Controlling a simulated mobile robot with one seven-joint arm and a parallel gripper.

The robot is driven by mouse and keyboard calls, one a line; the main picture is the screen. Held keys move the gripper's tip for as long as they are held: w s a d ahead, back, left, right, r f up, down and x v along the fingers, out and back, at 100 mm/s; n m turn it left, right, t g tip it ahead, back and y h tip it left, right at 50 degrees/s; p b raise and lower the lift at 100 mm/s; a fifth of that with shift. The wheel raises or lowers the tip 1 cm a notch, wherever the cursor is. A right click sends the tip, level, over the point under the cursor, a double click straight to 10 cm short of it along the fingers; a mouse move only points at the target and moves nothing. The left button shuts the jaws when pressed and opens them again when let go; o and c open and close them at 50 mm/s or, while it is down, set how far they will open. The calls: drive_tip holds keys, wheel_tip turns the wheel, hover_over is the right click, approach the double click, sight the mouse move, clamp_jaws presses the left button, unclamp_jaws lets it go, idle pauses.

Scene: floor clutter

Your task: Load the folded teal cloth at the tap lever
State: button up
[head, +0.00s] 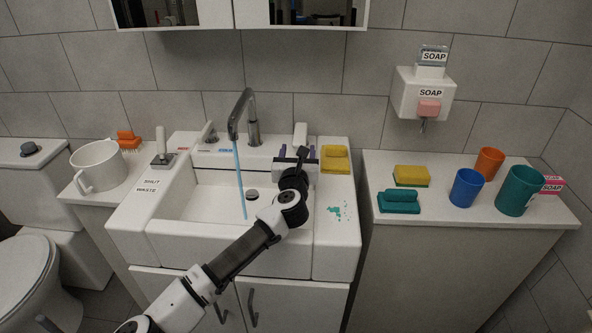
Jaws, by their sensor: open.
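A folded teal cloth (399,202) lies on the front left of the right-hand counter. The tap (248,118) stands at the back of the sink, and a blue stream of water (239,175) runs from it into the basin. A pale upright lever (300,132) stands right of the tap, and another lever (208,131) stands left of it. My gripper (297,153) is open at the sink's back edge, just in front of the right lever. I cannot tell whether its fingers are around the lever. No cloth shows in it.
A yellow sponge (335,159) and teal splashes (340,211) are on the sink's right ledge. The right counter (450,221) holds another sponge (411,176) and several cups. A lever by a "SHUT WASTE" label (148,186) and a white mug (98,165) are left.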

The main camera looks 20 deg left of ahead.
drive_tip(key=b+v, duration=0.1)
drive_tip(key=v, duration=0.6)
drive_tip(key=shift+s, duration=0.2)
drive_tip(key=shift+d, duration=0.1)
